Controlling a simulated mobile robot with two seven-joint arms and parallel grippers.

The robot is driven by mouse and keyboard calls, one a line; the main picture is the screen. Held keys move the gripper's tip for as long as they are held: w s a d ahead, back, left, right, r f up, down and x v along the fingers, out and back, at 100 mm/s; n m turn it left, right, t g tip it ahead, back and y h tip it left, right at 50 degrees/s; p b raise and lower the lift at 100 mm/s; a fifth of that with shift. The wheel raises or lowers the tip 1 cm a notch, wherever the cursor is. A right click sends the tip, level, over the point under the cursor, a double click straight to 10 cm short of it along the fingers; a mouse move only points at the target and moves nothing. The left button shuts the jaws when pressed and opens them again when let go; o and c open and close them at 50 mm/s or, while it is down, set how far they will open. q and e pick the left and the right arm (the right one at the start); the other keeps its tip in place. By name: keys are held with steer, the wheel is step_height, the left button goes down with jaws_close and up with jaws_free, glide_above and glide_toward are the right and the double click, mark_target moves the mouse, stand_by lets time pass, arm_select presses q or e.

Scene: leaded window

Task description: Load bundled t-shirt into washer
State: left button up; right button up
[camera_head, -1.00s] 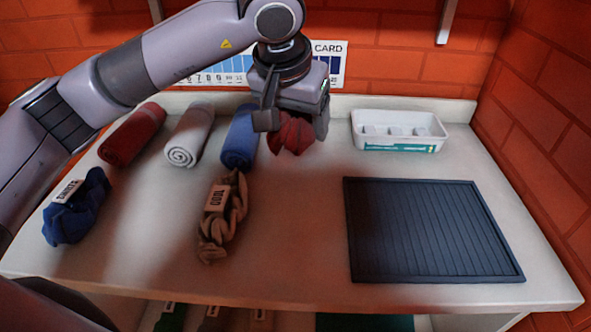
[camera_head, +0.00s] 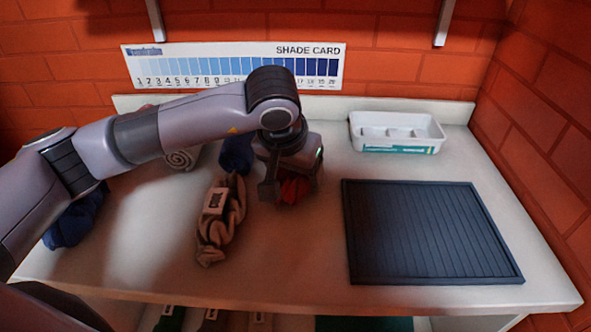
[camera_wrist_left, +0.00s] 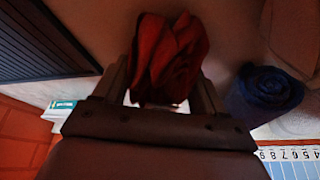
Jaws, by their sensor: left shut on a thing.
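My left gripper (camera_head: 290,193) is shut on a crumpled red cloth bundle (camera_head: 295,189), over the middle of the counter. In the left wrist view the red bundle (camera_wrist_left: 170,62) sits between the two fingers. I cannot tell whether it touches the counter. A tan twisted bundle (camera_head: 221,222) with a label lies just left of the gripper. A blue bundle (camera_head: 72,222) at the far left is partly hidden by my arm. No washer is in view. My right gripper is not in view.
A dark ribbed mat (camera_head: 432,232) lies on the right of the counter. A white tray (camera_head: 397,148) stands behind it. White (camera_head: 182,158) and blue (camera_head: 236,153) rolls at the back left are partly hidden. A shade card (camera_head: 235,66) hangs on the brick wall.

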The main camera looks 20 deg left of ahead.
arm_select(q)
steer(key=o, duration=0.8)
steer(key=shift+f, duration=0.2)
steer(key=o, duration=0.5)
steer(key=shift+r, duration=0.1)
steer(key=shift+c, duration=0.2)
steer(key=shift+r, duration=0.1)
